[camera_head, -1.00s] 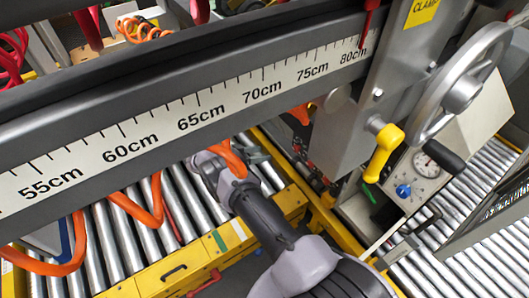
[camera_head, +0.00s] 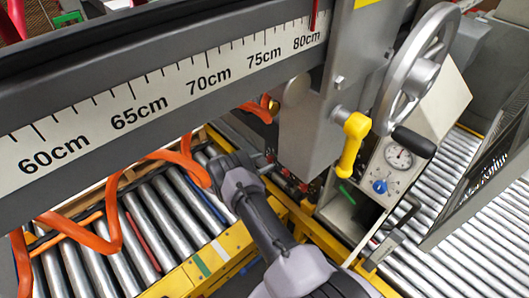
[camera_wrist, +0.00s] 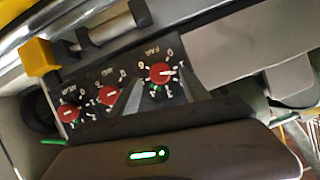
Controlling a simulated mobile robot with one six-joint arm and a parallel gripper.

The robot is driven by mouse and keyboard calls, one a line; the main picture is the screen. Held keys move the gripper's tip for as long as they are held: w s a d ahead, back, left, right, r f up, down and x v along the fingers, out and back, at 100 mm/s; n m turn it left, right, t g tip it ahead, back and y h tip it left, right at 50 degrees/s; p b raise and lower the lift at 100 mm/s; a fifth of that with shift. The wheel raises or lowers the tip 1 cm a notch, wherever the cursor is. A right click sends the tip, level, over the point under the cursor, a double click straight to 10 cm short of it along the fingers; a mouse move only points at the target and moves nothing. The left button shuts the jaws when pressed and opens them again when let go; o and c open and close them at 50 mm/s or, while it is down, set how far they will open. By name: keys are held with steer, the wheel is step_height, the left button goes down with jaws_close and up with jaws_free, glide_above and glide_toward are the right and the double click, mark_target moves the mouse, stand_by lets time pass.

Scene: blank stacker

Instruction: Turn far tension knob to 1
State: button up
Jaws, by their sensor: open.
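Three red tension knobs sit in a row on a black panel in the wrist view, their labels upside down. The far knob (camera_wrist: 160,72), under the word FAR, is rightmost. Its white mark lies nearly level; I cannot tell which number it points to. The mid knob (camera_wrist: 110,95) is in the middle and the near knob (camera_wrist: 69,112) at the left. My gripper (camera_wrist: 161,93) is open, its dark fingers below and to either side of the far knob, apparently not holding it. In the head view my gripper (camera_head: 264,165) reaches beside the grey machine post, and the knobs are largely hidden.
A ruler beam (camera_head: 150,100) crosses above my arm. A yellow handle (camera_head: 353,143), a handwheel (camera_head: 418,70) and a gauge box (camera_head: 385,178) stand to the right. Orange hoses (camera_head: 115,220) hang at the left over rollers. A yellow block (camera_wrist: 37,57) is near the panel.

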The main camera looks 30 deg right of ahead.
mark_target(270, 158)
steer(key=shift+b+x, duration=0.35)
steer(key=shift+x, duration=1)
jaws_close()
steer(key=shift+f+n+g, duration=0.15)
steer(key=shift+n+g, duration=0.65)
steer(key=shift+n, duration=0.4)
steer(key=shift+s, duration=0.1)
jaws_free()
